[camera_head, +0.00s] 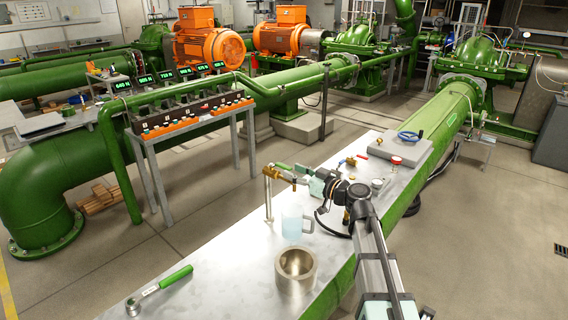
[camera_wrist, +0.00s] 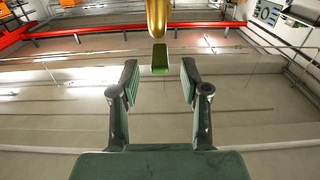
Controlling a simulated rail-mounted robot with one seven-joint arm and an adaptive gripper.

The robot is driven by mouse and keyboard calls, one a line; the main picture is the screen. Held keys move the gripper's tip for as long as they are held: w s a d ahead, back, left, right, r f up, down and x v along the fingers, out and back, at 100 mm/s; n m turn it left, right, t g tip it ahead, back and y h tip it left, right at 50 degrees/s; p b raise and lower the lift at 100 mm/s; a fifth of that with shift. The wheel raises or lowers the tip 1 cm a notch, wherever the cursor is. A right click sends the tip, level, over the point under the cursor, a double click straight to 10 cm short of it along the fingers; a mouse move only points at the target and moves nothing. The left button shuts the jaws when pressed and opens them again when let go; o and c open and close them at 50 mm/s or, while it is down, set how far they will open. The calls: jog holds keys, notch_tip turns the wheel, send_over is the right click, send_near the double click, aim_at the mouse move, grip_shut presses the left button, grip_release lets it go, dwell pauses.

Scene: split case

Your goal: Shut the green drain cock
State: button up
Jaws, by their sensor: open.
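The drain cock (camera_head: 271,172) is a brass fitting on top of a thin upright pipe at the bench's far left edge. Its short green lever (camera_head: 282,166) sticks out toward my gripper. In the wrist view the brass body (camera_wrist: 157,16) is at the top centre, with the green lever (camera_wrist: 160,60) pointing down toward me. My gripper (camera_wrist: 159,78) is open, with one finger on each side of the lever's line. The lever's end lies between or just beyond the fingertips, with a gap on both sides. In the head view my gripper (camera_head: 306,178) is close to the right of the cock.
A clear jug (camera_head: 292,226) stands below the cock, near a metal cup (camera_head: 296,272). A green-handled wrench (camera_head: 166,284) lies at the front left. A blue-handled valve (camera_head: 410,137) and a red-knobbed part (camera_head: 397,161) are at the back.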

aim_at(284, 165)
jog(key=shift+p+x, duration=0.7)
jog(key=shift+x, duration=1.85)
grip_shut()
